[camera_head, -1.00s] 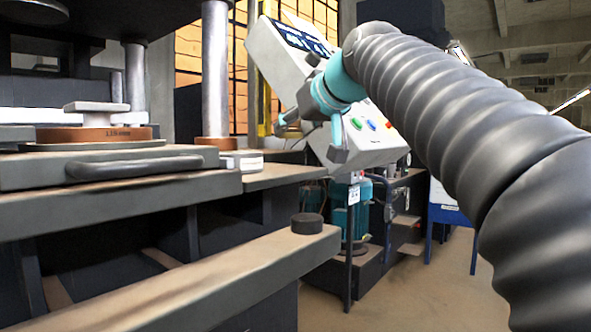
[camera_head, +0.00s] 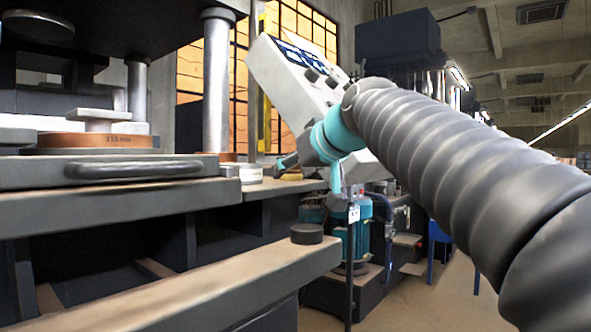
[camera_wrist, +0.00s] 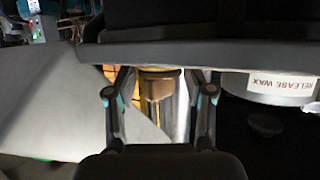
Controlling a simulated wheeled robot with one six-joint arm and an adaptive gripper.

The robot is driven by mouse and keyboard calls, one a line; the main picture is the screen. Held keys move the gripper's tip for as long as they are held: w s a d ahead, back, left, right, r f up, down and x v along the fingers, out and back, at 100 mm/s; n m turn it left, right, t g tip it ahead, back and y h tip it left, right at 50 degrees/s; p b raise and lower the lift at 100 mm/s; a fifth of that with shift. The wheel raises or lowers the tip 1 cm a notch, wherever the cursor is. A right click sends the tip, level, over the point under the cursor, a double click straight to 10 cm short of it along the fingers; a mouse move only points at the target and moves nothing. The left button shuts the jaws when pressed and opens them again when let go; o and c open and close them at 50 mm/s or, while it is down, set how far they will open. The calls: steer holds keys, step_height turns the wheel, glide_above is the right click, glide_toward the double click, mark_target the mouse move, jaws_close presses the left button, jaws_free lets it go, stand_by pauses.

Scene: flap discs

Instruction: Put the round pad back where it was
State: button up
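My gripper (camera_head: 312,180) is open, its two fingers apart over the right end of the press ledge. The wrist view shows the same open fingers (camera_wrist: 160,97) with nothing clearly between them. A small yellowish round thing (camera_head: 291,177) shows at the ledge close to the left finger; I cannot tell whether it is the round pad or whether the finger touches it. A black round disc (camera_head: 306,233) lies flat on the front rail, apart from the gripper. In the wrist view a brown rounded thing (camera_wrist: 158,85) stands beyond the fingers; I cannot tell what it is.
A tilted control box (camera_head: 300,75) is behind my gripper. Open floor (camera_head: 440,295) lies to the right.

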steer(key=shift+o, duration=0.7)
steer(key=shift+r, duration=0.2)
steer(key=v, duration=1.2)
stand_by(0.4)
